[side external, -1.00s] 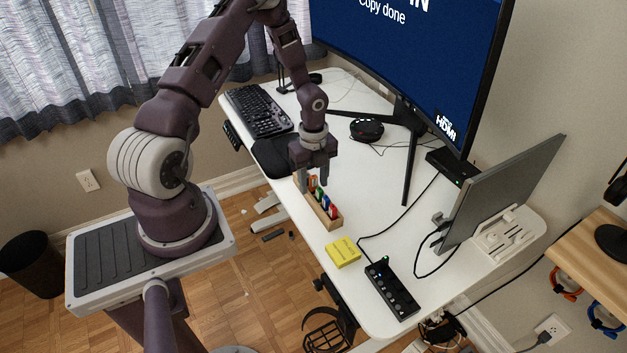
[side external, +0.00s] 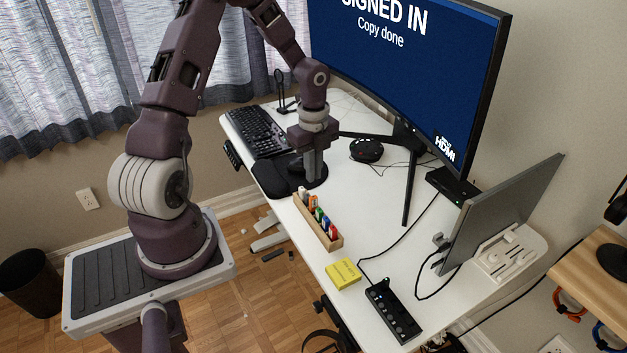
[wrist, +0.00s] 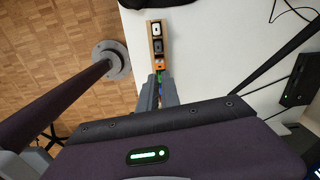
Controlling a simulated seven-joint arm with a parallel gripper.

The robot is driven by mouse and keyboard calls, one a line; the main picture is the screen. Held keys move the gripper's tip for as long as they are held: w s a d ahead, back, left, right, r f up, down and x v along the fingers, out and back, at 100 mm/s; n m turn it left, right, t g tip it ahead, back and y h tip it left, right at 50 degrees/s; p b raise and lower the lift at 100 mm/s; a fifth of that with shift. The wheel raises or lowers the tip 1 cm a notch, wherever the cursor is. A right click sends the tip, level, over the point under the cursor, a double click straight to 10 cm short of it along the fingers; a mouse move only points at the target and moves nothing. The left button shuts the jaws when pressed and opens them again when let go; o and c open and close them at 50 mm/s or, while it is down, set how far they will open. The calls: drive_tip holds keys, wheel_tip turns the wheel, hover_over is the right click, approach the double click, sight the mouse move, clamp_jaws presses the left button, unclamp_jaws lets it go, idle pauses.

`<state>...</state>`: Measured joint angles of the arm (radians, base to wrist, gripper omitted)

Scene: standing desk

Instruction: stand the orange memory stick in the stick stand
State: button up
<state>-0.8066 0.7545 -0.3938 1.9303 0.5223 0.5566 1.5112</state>
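The wooden stick stand (side external: 322,231) lies along the near edge of the white desk and holds a row of coloured sticks. The orange top also shows in the wrist view (wrist: 158,64), in line with the row.
A yellow pad (side external: 343,273) and a black hub (side external: 392,310) lie to the near right. A keyboard (side external: 258,131) and dark mat (side external: 272,178) are to the far left. The monitor (side external: 410,70) and a grey screen (side external: 500,212) stand behind. The desk centre is clear.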

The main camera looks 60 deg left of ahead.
sight(314, 196)
drive_tip(key=shift+r, duration=0.15)
clamp_jaws()
drive_tip(key=shift+f, duration=2.9)
drive_tip(key=shift+f, duration=0.3)
wheel_tip(314, 196, up, 10)
drive_tip(key=shift+f, duration=0.15)
wheel_tip(314, 196, down, 9)
drive_tip(key=shift+w+f, duration=0.1)
drive_tip(key=shift+f, duration=0.35)
